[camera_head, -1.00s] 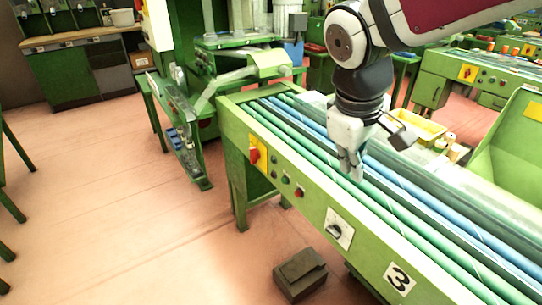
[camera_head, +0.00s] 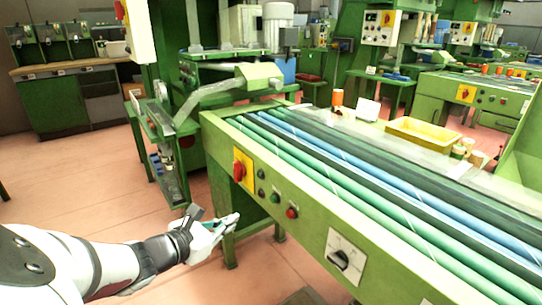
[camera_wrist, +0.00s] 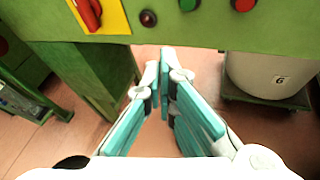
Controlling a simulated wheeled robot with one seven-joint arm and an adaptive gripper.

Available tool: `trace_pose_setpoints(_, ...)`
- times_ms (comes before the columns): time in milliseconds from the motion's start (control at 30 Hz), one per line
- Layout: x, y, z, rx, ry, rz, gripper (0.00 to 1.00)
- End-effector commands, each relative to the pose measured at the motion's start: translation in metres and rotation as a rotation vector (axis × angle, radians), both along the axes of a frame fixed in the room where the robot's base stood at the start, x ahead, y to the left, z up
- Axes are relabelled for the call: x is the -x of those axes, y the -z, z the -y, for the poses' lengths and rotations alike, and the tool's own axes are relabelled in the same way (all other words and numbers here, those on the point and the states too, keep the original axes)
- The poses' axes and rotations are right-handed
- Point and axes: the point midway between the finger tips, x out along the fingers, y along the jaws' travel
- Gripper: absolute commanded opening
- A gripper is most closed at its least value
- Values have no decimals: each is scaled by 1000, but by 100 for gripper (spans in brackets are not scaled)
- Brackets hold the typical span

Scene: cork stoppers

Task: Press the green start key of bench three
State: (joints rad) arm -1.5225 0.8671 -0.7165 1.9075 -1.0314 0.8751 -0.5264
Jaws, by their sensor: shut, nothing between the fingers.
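The green start key (camera_head: 275,197) is a small round button on the green front panel of the bench (camera_head: 318,222). It sits between a dark button (camera_head: 261,193) and a red button (camera_head: 292,212). In the wrist view the green key (camera_wrist: 188,4) is cut by the top edge, with the red button (camera_wrist: 243,4) to its right. My gripper (camera_head: 236,216) is shut and empty, in front of the bench, left of and a little lower than the key. In the wrist view its fingertips (camera_wrist: 160,64) meet below the panel's lower edge, apart from the key.
A red rotary switch on a yellow plate (camera_head: 243,171) is left of the buttons. A black knob on a white plate (camera_head: 342,258) is to the right. Green and blue rollers and a yellow tray (camera_head: 423,132) lie on top. A white drum (camera_wrist: 270,75) stands beneath.

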Motion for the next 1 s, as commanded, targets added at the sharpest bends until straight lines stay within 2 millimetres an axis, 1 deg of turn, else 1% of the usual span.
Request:
trace_pose_setpoints(33,0,3,-5,18,-18,4,0)
trace_pose_setpoints(133,1,4,-8,31,-30,5,0)
trace_pose_setpoints(500,-1,4,-5,28,-27,5,0)
trace_pose_setpoints(667,-9,5,6,27,-26,6,0)
trace_pose_setpoints(1000,-33,6,43,27,-25,6,0)
